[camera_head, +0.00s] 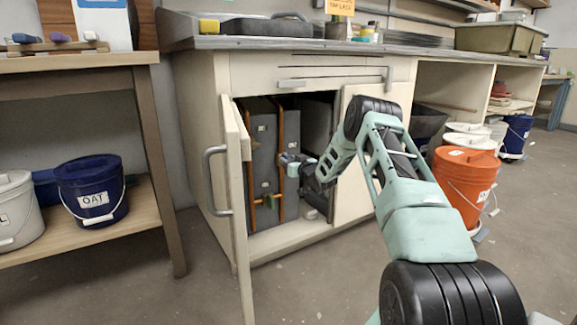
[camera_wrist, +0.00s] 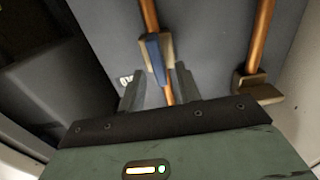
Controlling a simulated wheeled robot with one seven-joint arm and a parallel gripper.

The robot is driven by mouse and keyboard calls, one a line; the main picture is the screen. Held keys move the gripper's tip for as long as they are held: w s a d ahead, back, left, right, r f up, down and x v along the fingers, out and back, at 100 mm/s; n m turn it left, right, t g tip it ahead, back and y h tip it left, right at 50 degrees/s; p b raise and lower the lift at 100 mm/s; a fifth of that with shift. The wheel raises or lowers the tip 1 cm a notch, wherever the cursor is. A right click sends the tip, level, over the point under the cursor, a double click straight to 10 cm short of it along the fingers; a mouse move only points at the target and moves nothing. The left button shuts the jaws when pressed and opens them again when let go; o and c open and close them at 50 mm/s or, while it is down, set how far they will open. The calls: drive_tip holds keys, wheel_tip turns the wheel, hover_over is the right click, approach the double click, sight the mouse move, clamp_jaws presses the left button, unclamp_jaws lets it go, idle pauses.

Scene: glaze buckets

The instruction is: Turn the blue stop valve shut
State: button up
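The blue stop valve's handle (camera_wrist: 156,58) shows in the wrist view as a narrow lever on a brass body, on a copper pipe (camera_wrist: 149,15). It lies nearly in line with the pipe. My gripper (camera_wrist: 160,82) is open. Its two fingers stand apart on either side of the pipe, with the lever's near end in or just before the gap; I see no clear contact. In the head view my gripper (camera_head: 292,164) reaches into the open cabinet at the right-hand copper pipe (camera_head: 280,125), and hides most of the valve there.
The open cabinet door (camera_head: 240,200) stands left of the opening. Another brass fitting (camera_wrist: 258,88) is at right in the wrist view. An orange bucket (camera_head: 465,185) stands right of my arm.

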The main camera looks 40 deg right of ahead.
drive_tip(key=shift+w+d, duration=0.1)
drive_tip(key=shift+w, duration=0.3)
clamp_jaws()
drive_tip(key=shift+n, duration=0.3)
drive_tip(key=shift+w+a+f+n, duration=0.1)
drive_tip(key=shift+a+f+n, duration=0.15)
drive_tip(key=shift+n, duration=2.65)
drive_tip(key=shift+a+f+n, duration=0.25)
drive_tip(key=shift+a+n, duration=0.05)
drive_tip(key=shift+n, duration=2.6)
drive_tip(key=shift+w+a+f+n, duration=0.1)
drive_tip(key=shift+a+f+n, duration=0.15)
drive_tip(key=shift+n, duration=2.65)
